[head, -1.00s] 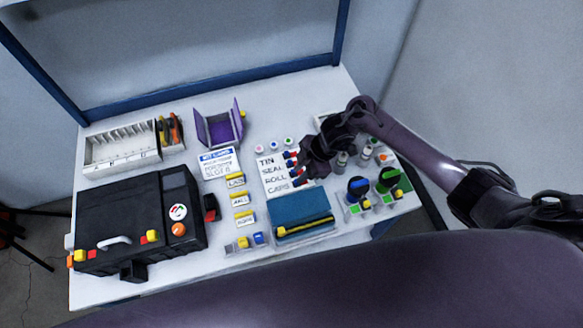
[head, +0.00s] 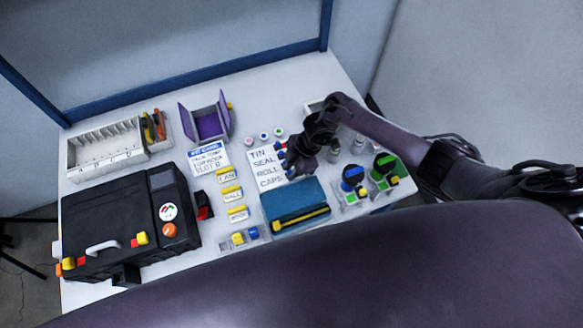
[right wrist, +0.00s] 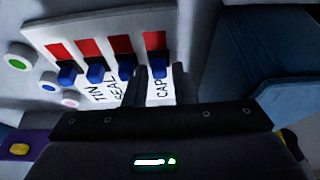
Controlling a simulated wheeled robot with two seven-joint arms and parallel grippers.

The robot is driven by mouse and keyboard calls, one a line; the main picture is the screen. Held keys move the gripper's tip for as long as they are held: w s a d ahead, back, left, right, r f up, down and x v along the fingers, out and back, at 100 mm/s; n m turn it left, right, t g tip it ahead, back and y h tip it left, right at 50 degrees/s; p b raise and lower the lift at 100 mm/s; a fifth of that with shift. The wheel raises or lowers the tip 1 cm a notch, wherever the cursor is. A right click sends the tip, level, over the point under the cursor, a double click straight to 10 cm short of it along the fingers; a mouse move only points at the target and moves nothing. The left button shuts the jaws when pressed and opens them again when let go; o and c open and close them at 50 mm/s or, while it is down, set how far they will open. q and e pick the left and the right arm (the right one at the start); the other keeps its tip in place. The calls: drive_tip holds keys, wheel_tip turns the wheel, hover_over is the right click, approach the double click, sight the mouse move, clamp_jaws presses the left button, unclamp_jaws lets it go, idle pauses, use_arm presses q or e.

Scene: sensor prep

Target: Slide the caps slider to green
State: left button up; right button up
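The slider panel (head: 262,165) is a white card lettered TIN, SEAL, ROLL and CAPS on the table. In the right wrist view the caps slider (right wrist: 158,66) is a blue knob on the rightmost track, with red above it and its label below. No green shows on that track. The other blue knobs stand to its left. In the head view my right gripper (head: 292,166) covers the panel's right side and hides knobs there. My left gripper is out of view.
A blue box (head: 294,202) with a yellow strip lies just in front of the panel. Rotary knobs (head: 353,178) stand to the right. Small round buttons (head: 264,136) sit behind the panel. A black case (head: 115,230) fills the table's left side.

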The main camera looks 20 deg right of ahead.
clamp_jaws()
drive_tip(key=shift+w+d, duration=0.1)
drive_tip(key=shift+d, duration=1.45)
unclamp_jaws()
drive_tip(key=shift+r, duration=0.1)
drive_tip(key=v, duration=0.7)
drive_tip(key=shift+d+r, duration=0.25)
drive_tip(key=shift+r, duration=0.05)
